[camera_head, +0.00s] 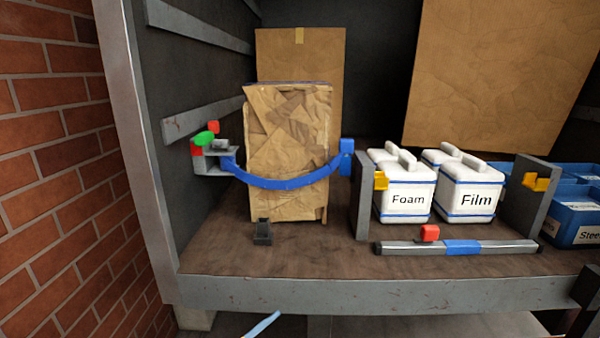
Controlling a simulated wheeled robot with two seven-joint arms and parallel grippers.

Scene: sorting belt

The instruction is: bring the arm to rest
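Neither of my grippers shows clearly in the head view. A thin light-blue strip (264,325) comes in at the bottom edge, and I cannot tell what it belongs to. A dark piece (583,300) is at the lower right edge, cut off by the frame; I cannot tell what it is. A brown wrapped package (288,145) stands upright on the brown deck (300,262). A blue strap (285,183) curves across its front, from a grey buckle (213,158) with red and green parts to a blue end piece (346,157) on the right.
White jugs marked Foam (405,182) and Film (465,190) stand between two grey panels with yellow latches. A grey bar (500,247) with a red knob lies before them. Blue bins (572,222) are at right. A brick wall (50,150) borders the left.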

